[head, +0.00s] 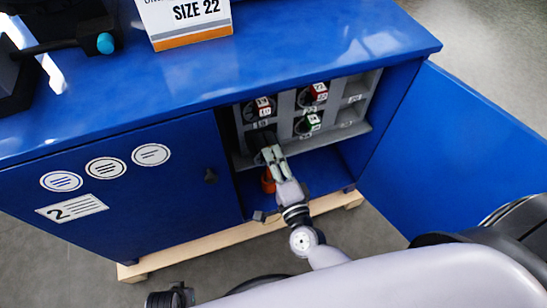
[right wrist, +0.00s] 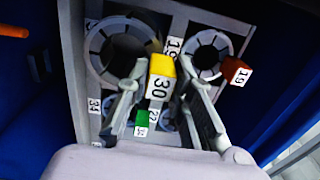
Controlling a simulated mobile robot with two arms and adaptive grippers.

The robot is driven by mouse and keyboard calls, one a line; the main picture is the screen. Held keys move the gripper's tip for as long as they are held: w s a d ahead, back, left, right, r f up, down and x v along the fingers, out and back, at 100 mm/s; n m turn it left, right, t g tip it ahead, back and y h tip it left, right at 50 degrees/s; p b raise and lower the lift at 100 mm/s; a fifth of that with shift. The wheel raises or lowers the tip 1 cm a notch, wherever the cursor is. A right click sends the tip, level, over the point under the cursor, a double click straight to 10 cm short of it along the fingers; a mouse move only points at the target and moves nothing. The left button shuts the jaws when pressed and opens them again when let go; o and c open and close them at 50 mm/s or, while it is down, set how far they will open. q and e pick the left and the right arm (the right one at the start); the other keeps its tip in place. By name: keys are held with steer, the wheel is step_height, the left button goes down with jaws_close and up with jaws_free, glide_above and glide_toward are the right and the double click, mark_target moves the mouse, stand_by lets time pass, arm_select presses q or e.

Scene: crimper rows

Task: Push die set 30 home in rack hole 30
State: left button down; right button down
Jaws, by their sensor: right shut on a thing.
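My right gripper (head: 271,150) reaches into the open blue cabinet at the lower left of the grey rack (head: 347,106). In the right wrist view, my right gripper (right wrist: 161,68) is shut on die set 30, with its yellow tag (right wrist: 159,78) between the fingertips. A grey segmented ring (right wrist: 107,62) lies just left of that tag. The fingers hide part of the rack, so hole 30 and how deep the die set sits cannot be made out. My left gripper is not in view.
Other sets show red tags (head: 320,90) and a green tag (head: 313,119). The red 19 tag (right wrist: 236,71) is close to my right finger. An orange object (head: 268,182) lies below the rack. The open blue door (head: 470,160) bounds the right.

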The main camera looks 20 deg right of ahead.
mark_target(265, 138)
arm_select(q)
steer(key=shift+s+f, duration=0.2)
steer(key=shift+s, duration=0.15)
arm_select(e)
steer(key=shift+w+r, duration=0.1)
steer(key=shift+r, duration=0.15)
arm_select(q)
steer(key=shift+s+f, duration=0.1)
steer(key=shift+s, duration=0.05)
arm_select(e)
steer(key=shift+w, duration=0.25)
steer(key=shift+w, duration=0.35)
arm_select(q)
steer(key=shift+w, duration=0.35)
arm_select(e)
steer(key=shift+w, duration=0.35)
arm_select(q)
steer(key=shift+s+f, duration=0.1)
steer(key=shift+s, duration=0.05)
arm_select(e)
steer(key=shift+w, duration=0.2)
steer(key=shift+w, duration=0.15)
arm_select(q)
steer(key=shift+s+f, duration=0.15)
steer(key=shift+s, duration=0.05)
arm_select(e)
steer(key=shift+w, duration=0.1)
